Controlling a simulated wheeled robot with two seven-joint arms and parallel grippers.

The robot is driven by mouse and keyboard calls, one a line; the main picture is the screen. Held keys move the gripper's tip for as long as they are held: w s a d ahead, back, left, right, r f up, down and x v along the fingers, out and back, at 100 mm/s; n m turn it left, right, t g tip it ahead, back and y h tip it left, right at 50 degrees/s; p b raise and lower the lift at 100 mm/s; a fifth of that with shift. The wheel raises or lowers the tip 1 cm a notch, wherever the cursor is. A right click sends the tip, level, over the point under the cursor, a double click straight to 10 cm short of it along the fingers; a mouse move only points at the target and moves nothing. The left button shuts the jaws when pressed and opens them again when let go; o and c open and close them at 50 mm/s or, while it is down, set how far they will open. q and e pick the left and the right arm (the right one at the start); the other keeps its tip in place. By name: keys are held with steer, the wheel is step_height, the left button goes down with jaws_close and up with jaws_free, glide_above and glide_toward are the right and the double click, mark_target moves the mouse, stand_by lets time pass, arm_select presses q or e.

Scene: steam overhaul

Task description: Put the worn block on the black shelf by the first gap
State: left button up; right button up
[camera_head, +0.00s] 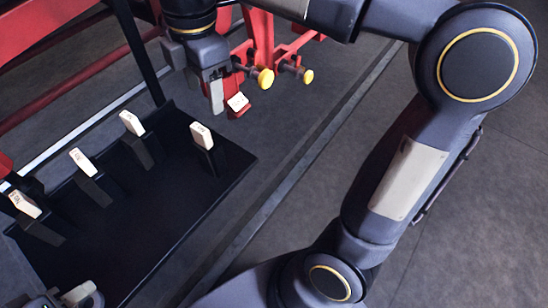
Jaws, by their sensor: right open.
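The black shelf (190,215) lies at the left with several upright black posts. Pale blocks with small dark markings top these posts: one at the far left (24,204), one beside it (82,162), one further back (132,123) and one at the right (201,135). Another pale block (238,101) sits on a red bracket. I cannot read which block is the worn one. My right gripper (208,92) points down, open and empty, just left of the bracket block and apart from it. My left gripper (72,296) shows only partly at the bottom left; its jaws are unclear.
A red frame (262,45) with yellow-ended knobs (265,78) stands behind the bracket block, close to my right gripper. Red bars and a black upright (140,50) stand at the back left. Grey floor right of the shelf is clear.

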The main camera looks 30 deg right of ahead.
arm_select(q)
steer(key=shift+s+d, duration=0.1)
steer(key=shift+s, duration=0.05)
arm_select(e)
steer(key=s+d+f+m+t+y, duration=0.1)
steer(key=s+d+f+m+t, duration=0.1)
steer(key=s+f+m, duration=0.5)
steer(key=s+d+f+m+t+y, duration=0.2)
steer(key=s+d+f+m, duration=0.3)
steer(key=m, duration=0.9)
step_height(320, 180, down, 4)
steer(key=s+t, duration=0.1)
steer(key=s, duration=0.1)
steer(key=shift+s+r, duration=0.25)
steer(key=shift+s, duration=0.15)
